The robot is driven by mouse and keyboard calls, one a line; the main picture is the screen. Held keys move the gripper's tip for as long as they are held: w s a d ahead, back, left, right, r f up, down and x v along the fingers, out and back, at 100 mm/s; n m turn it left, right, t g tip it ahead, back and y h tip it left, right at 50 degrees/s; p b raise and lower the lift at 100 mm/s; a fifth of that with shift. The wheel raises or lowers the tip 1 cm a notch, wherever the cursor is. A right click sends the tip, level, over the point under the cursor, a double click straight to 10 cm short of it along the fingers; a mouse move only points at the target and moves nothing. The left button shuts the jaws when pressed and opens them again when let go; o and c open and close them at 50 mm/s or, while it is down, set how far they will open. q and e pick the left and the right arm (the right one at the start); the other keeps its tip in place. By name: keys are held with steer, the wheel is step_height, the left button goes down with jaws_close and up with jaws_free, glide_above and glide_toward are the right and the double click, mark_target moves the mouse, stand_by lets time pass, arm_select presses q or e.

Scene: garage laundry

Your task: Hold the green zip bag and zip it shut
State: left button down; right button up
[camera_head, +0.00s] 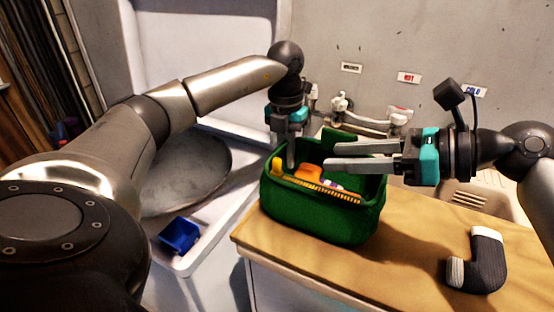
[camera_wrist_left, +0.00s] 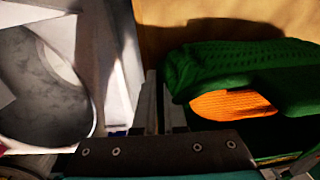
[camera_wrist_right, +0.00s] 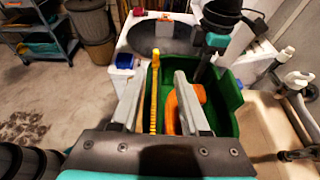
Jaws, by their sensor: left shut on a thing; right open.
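The green zip bag (camera_head: 318,218) stands upright and open at the wooden counter's left end. A yellow zip strip (camera_head: 325,189) runs along the near side of its opening, with a yellow piece at its left end. An orange thing (camera_head: 308,172) lies inside. My left gripper (camera_head: 291,158) is shut on the bag's left end; in the left wrist view the bag (camera_wrist_left: 215,62) is beside its fingers, the gripped part hidden. My right gripper (camera_head: 328,155) is open and empty over the opening. In the right wrist view, the yellow strip (camera_wrist_right: 154,95) appears between its fingers.
A grey-and-white sock (camera_head: 478,262) lies on the counter (camera_head: 410,258) at right. A small blue container (camera_head: 180,235) sits on the white surface at left, near a round grey basin (camera_head: 185,175). Taps (camera_head: 400,118) are on the wall behind. The counter between bag and sock is clear.

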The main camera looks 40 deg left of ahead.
mark_target(281, 161)
steer(key=shift+s+a+f, duration=0.1)
steer(key=shift+s+a, duration=0.2)
steer(key=shift+s, duration=0.1)
steer(key=x, duration=1.1)
steer(key=shift+a+f, duration=0.2)
steer(key=shift+f, duration=0.1)
jaws_close()
stand_by(0.6)
